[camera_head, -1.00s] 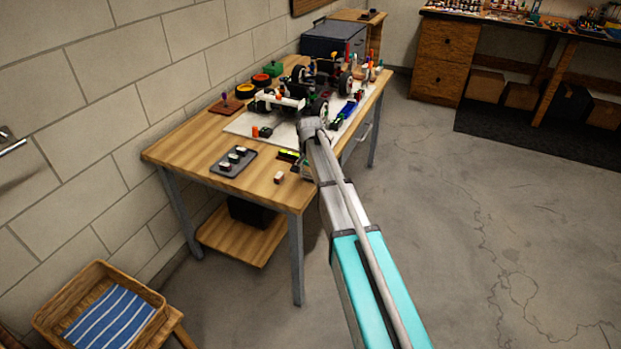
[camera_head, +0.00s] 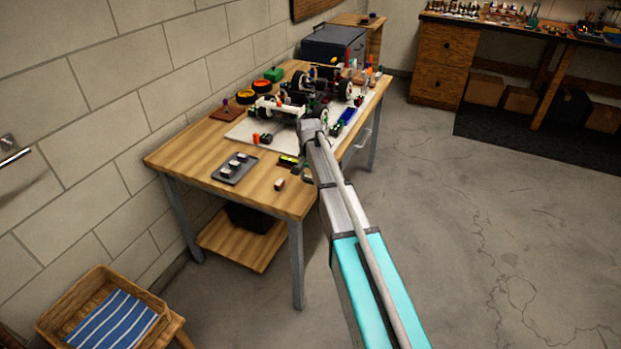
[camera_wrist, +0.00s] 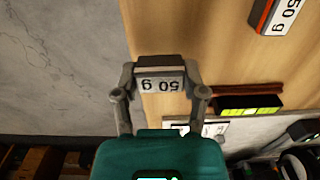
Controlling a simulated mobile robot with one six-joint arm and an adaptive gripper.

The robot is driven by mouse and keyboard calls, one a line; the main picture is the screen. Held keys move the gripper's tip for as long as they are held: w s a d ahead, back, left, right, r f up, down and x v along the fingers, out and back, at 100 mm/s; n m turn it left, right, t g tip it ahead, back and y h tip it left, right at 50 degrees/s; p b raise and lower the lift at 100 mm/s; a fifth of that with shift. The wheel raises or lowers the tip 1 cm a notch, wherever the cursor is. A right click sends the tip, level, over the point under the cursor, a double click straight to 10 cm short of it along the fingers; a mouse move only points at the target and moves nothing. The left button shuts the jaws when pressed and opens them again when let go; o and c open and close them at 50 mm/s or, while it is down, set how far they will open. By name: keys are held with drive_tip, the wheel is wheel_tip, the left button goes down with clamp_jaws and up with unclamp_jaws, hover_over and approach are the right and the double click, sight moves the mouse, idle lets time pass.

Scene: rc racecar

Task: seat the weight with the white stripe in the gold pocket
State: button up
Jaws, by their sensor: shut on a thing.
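My gripper (camera_wrist: 161,85) is shut on a weight (camera_wrist: 160,84) in the wrist view. The weight has a light face marked "50 g", upside down in the picture, and a dark side. I cannot make out a white stripe on it. It is over the table's edge area, and I cannot tell its height. In the head view my arm mostly hides the gripper, near the table's front right edge. I cannot pick out the gold pocket in either view; the racecar (camera_head: 305,92) stands on a white mat at the back of the table.
A loose "50 g" weight with a red-orange side (camera_wrist: 277,15) lies on the wooden table; it also shows in the head view (camera_head: 279,184). A dark tray (camera_head: 222,178) holds several weights. A black and yellow-green item (camera_wrist: 250,105) lies near the gripper.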

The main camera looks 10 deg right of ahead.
drive_tip(key=s+r+p, duration=1)
drive_tip(key=s+r, duration=0.1)
drive_tip(key=s, duration=0.3)
idle(0.6)
drive_tip(key=shift+r+p, duration=0.95)
drive_tip(key=shift+p, duration=0.1)
drive_tip(key=shift+f, duration=0.1)
